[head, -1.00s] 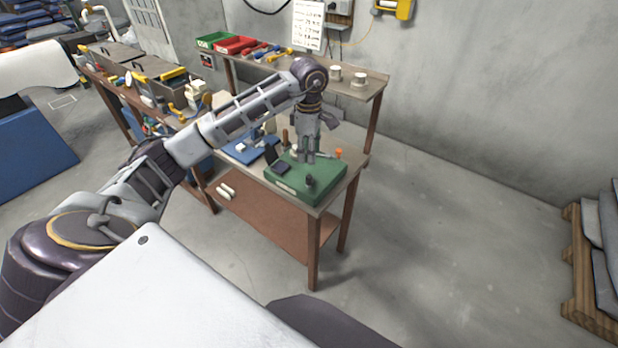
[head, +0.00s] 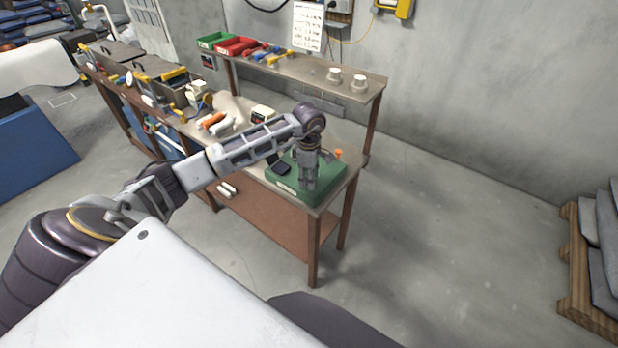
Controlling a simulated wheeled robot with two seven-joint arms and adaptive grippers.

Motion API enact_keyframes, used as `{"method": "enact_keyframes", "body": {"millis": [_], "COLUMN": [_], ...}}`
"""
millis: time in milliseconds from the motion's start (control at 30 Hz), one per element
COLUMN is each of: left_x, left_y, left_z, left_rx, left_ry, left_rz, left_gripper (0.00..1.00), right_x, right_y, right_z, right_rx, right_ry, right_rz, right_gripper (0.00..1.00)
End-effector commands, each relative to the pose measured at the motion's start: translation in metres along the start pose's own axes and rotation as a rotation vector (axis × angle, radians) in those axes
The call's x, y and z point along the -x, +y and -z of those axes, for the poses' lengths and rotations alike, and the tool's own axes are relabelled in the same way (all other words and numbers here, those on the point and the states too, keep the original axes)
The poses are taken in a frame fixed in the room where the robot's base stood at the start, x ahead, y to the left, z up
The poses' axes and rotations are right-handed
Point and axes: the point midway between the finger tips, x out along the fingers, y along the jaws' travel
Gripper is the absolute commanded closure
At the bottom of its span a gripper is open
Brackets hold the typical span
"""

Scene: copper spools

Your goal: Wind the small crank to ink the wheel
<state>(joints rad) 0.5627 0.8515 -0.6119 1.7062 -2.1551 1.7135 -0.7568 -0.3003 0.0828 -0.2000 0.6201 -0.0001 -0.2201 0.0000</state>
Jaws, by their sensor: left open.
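A green box-like base (head: 322,190) stands at the near right end of the wooden workbench. A small orange knob (head: 338,153) shows at its back right. A dark flat part (head: 282,168) lies at its left side. My left gripper (head: 309,186) points down over the front middle of the green base, with its fingers open. It covers the place of a small black knob on top. I cannot tell whether the fingers touch it. I cannot clearly make out the crank or the wheel; the gripper and wrist hide part of the base. My right gripper is not in view.
A raised shelf (head: 355,84) behind the bench holds two pale spools, a red bin (head: 236,46) and a green bin (head: 214,41). My left arm crosses above the bench. Open floor (head: 440,230) lies to the right, with a loaded pallet (head: 574,262) at the far right.

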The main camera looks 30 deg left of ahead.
Motion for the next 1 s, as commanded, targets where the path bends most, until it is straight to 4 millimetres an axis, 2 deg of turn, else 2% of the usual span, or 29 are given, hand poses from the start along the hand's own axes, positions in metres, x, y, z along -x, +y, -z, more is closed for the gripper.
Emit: {"method": "enact_keyframes", "body": {"millis": [200,500,800,1000], "left_x": [-0.0099,-0.011,-0.0109,-0.0108], "left_y": [-0.0002,-0.0002,-0.0002,0.0], "left_z": [-0.0004,-0.0003,-0.0001,-0.0001], "left_rx": [-0.001,0.0,0.0,0.002], "left_ry": [-0.001,0.0,0.0,0.0], "left_rz": [-0.001,-0.001,-0.001,-0.001], "left_gripper": [0.59,0.6,0.99,1.0], "right_x": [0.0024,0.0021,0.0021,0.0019], "right_y": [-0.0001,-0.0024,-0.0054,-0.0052], "right_z": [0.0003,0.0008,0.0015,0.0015], "right_rx": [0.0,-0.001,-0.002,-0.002], "right_ry": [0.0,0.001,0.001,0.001], "right_rz": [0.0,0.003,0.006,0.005], "right_gripper": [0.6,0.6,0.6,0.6]}}
